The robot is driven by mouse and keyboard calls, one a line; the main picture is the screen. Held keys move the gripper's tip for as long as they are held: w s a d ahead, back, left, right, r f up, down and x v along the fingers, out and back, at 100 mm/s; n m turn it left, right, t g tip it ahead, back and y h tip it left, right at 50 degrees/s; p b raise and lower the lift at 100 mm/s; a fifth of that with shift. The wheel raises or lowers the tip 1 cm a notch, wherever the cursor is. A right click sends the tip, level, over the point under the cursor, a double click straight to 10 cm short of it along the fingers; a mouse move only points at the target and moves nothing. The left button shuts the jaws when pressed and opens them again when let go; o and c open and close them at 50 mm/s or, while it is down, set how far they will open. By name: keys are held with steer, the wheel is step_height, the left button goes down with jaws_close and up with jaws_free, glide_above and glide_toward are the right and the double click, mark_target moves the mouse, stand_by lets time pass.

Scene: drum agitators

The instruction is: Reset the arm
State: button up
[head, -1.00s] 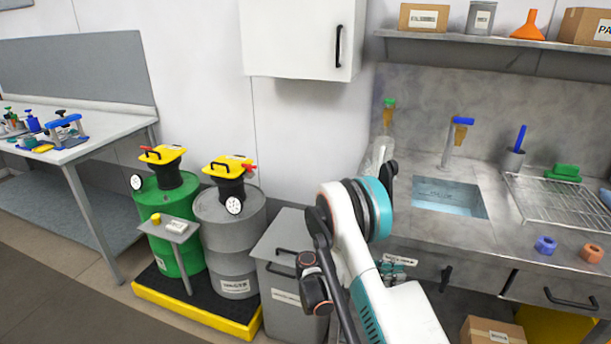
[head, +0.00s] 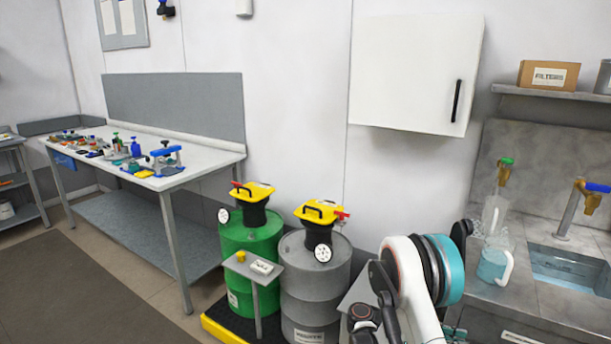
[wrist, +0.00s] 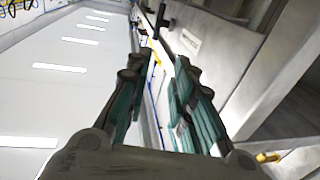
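My arm (head: 405,275) shows at the bottom of the head view, white with teal bands, folded in front of the drums and the sink counter. My gripper (wrist: 158,72) shows in the wrist view. Its two dark, teal-sided fingers stand apart with nothing between them, so it is open and empty.
A green drum (head: 249,238) and a grey drum (head: 315,272) with yellow-topped agitators stand on a yellow-edged pallet. A clear jug (head: 493,262) stands on the sink counter at right. A workbench (head: 205,154) is at left. Floor at lower left is clear.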

step_height(320, 180, up, 16)
steer(key=s+n+t+y, duration=0.1)
steer(key=n+t+y, duration=0.6)
steer(key=n, duration=0.5)
steer(key=s+a+r+n+t+y, duration=0.2)
steer(key=s+a+n+t+y, duration=0.1)
steer(key=s+a, duration=0.5)
steer(key=s+a+r+n+t+y, duration=0.3)
steer(key=s+a+n+y, duration=0.3)
steer(key=s+a, duration=0.3)
steer(key=shift+s+r+n+y, duration=0.3)
steer(key=shift+s+y, duration=0.2)
steer(key=shift+s, duration=0.55)
steer(key=shift+f, duration=0.1)
